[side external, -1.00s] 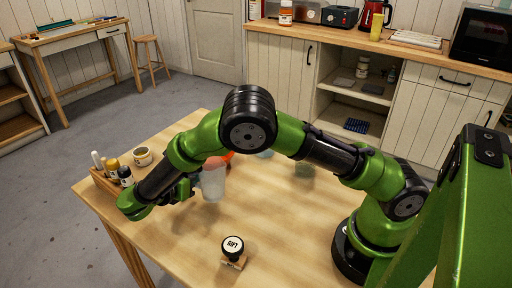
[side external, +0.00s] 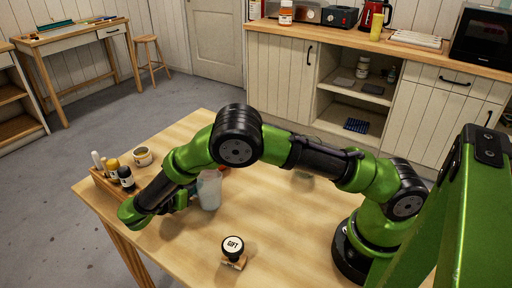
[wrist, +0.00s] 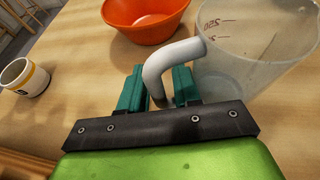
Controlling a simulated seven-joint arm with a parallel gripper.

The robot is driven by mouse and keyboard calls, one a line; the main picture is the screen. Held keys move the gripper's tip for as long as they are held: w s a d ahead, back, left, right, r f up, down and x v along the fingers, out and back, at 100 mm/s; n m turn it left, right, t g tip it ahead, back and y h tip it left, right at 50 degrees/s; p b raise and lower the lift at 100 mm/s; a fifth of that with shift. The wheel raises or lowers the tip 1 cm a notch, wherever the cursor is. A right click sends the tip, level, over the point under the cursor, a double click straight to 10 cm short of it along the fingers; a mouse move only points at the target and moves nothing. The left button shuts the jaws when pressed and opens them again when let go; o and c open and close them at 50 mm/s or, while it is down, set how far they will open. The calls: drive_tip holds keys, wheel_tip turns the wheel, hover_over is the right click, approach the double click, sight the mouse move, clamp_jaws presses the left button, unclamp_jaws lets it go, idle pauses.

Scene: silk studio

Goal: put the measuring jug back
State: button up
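The clear measuring jug (side external: 209,191) is upright at the left part of the table, partly hidden by my arm in the side view. In the wrist view the jug (wrist: 255,48) is at the upper right, with red marks on its wall and a pale handle. My gripper (wrist: 159,88) has its teal fingers on both sides of this handle and looks shut on it. In the side view my gripper (side external: 184,198) is just left of the jug, mostly hidden by my arm. I cannot tell whether the jug's base touches the table.
An orange bowl (wrist: 146,18) is close behind the jug. A small labelled pot (side external: 143,156) and a wooden rack of bottles (side external: 106,182) stand at the table's left edge. A GIFT stamp (side external: 233,250) stands at the front.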

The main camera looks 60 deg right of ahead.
drive_tip(key=shift+o, duration=0.6)
